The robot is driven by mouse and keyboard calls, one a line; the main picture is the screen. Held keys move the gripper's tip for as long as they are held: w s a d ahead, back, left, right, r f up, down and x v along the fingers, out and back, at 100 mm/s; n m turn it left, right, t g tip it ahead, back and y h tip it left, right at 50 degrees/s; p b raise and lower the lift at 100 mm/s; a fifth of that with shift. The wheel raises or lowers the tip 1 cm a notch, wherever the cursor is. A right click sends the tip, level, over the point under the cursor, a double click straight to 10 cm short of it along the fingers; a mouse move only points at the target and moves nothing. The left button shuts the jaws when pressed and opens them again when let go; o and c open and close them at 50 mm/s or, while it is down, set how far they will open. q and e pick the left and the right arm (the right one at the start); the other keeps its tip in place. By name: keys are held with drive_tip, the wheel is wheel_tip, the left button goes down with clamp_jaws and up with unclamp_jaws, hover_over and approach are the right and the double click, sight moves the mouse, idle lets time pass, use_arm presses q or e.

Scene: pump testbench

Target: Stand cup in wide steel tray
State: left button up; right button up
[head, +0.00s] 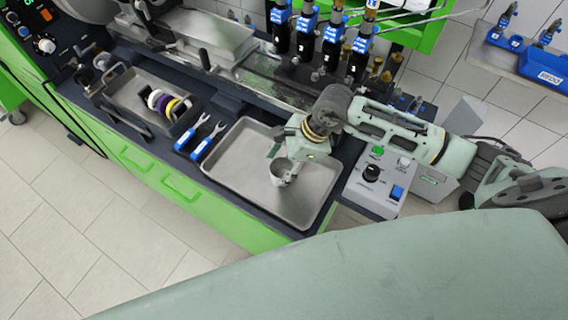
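The cup (281,172) is a small grey metal-looking cup. It is at the right part of the wide steel tray (238,165), and it looks upright with its opening up. I cannot tell whether its base touches the tray floor. My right gripper (287,168) comes in from the upper right and is at the cup's rim. Its fingers are small and partly hidden by the gripper body and the cup, so its grip on the cup is unclear. My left gripper is not in view.
Two blue-handled wrenches (207,138) lie left of the tray. A smaller tray (132,92) with coloured rings stands further left. A grey control box (374,185) with a black knob is right of the tray. Blue-labelled valves (332,40) stand behind. The tray's left part is clear.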

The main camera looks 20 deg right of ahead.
drive_tip(key=shift+o, duration=0.8)
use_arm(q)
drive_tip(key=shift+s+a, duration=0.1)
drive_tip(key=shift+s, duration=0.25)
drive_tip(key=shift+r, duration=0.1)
use_arm(e)
drive_tip(key=shift+r, duration=0.1)
drive_tip(key=shift+d+r, duration=0.15)
drive_tip(key=shift+r, duration=0.05)
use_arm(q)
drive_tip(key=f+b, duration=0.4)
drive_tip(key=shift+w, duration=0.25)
use_arm(e)
drive_tip(key=v, duration=1.1)
drive_tip(key=shift+r, duration=0.3)
drive_tip(key=shift+s+d, duration=0.1)
